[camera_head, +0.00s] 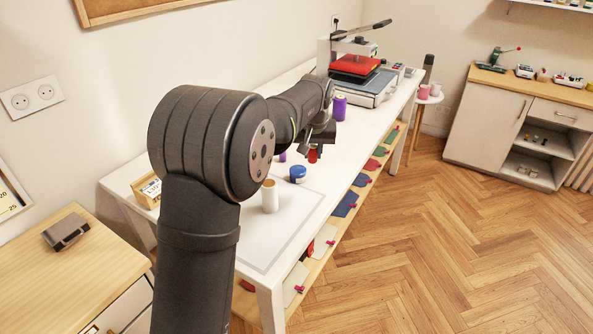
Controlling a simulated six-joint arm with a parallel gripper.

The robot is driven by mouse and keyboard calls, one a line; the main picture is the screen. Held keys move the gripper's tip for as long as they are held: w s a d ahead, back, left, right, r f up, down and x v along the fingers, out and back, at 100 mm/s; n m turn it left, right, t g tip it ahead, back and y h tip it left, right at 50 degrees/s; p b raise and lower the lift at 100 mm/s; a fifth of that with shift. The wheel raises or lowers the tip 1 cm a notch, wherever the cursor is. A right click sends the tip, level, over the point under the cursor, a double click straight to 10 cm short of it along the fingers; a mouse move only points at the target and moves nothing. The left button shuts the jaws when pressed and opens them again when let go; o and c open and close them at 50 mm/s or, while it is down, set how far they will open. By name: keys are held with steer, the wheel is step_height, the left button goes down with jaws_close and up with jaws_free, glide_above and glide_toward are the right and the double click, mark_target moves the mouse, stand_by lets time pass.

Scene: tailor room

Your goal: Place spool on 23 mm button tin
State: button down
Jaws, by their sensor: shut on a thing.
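My gripper (315,147) is over the white table, pointing down, and is shut on a small red spool (313,156). The fingers hide the top of the spool. A short round blue tin (298,174) with a pale band stands on the table, just below and left of the held spool in the picture. Any size marking on it is too small to read, so I cannot tell whether it is the 23 mm one. I cannot tell how high the spool is above the table.
A purple item (282,157) is partly hidden behind my arm. A tall purple spool (339,107) and a heat press (357,75) stand farther back. A small box (148,190) is at left. The table front (262,240) is clear.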

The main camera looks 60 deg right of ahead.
steer(key=s+d+m, duration=0.1)
steer(key=s+d, duration=0.2)
steer(key=d, duration=0.1)
glide_above(299, 166)
steer(key=a, duration=0.1)
step_height(299, 166, down, 6)
steer(key=shift+s+f, duration=0.1)
steer(key=shift+s, duration=0.05)
steer(key=shift+f, duration=2)
steer(key=c, duration=1.3)
jaws_free()
steer(key=shift+f, duration=0.15)
steer(key=shift+o, duration=0.2)
steer(key=v, duration=1.2)
steer(key=shift+a, duration=0.15)
